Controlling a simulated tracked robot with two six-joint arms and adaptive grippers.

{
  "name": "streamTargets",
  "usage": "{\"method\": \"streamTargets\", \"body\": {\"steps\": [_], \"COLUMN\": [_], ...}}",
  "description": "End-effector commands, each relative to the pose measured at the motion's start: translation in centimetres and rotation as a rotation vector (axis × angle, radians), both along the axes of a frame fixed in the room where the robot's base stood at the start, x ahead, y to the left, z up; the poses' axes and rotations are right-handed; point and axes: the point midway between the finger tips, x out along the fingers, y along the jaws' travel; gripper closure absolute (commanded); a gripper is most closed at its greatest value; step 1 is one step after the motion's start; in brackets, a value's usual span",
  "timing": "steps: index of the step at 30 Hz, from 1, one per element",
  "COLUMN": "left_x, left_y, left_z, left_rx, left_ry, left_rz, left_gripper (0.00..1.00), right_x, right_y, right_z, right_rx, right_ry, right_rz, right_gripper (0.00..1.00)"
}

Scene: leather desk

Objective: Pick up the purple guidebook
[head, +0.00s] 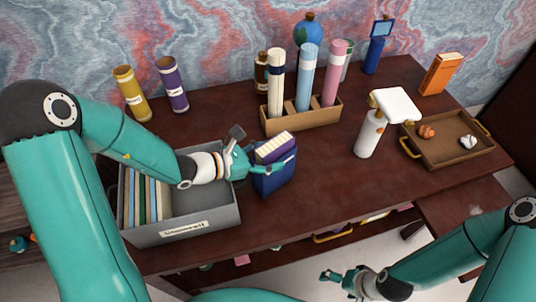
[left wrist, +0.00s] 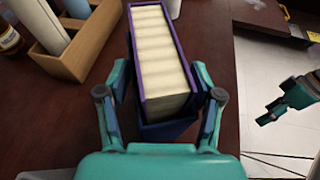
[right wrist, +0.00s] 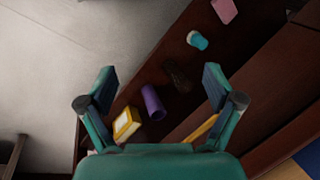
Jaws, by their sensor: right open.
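The finger pads' contact is partly hidden. My right gripper (head: 338,281) is open and empty, low in front of the desk.
A grey file box (head: 190,237) with several books stands left of the guidebook. Behind is a wooden rack (head: 301,116) with rolled tubes. A white dispenser-like object (head: 370,136) and a wooden tray (head: 450,157) are at the right. The desk is clear right of the guidebook.

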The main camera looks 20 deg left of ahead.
Motion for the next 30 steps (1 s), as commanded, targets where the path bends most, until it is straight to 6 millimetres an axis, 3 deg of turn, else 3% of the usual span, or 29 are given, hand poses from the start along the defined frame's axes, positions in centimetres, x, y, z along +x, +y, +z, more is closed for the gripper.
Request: {"method": "streamTargets", "body": {"steps": [1,6,7,12,16,20,26,30], "left_x": [0.0,0.0,0.0,0.0,0.0,0.0,0.0,0.0], "left_y": [0.0,0.0,0.0,0.0,0.0,0.0,0.0,-0.1], "left_z": [0.0,0.0,0.0,0.0,-0.1,-0.1,-0.1,-0.1], "left_rx": [0.001,0.001,0.001,0.001,0.002,0.002,0.002,0.002], "left_ry": [0.001,0.001,0.0,0.0,0.001,0.001,0.001,0.001], "left_rz": [0.0,0.0,0.0,0.0,-0.001,-0.001,-0.002,-0.002], "left_gripper": [0.52,0.8,0.82,0.82,0.82,0.83,0.83,0.83], "right_x": [0.0,0.0,0.0,0.0,0.1,0.7,2.5,4.0], "right_y": [0.0,0.0,0.0,0.0,0.1,0.9,3.7,5.9], "right_z": [0.0,0.0,0.0,0.0,0.1,0.6,2.8,5.6], "right_rx": [0.0,0.0,0.0,0.0,0.001,0.012,0.013,-0.061], "right_ry": [0.0,0.0,0.0,0.0,0.002,0.021,0.115,0.203], "right_rz": [0.0,0.0,0.0,0.0,0.001,0.006,0.018,0.022], "right_gripper": [0.09,0.09,0.09,0.09,0.27,0.27,0.27,0.27]}}
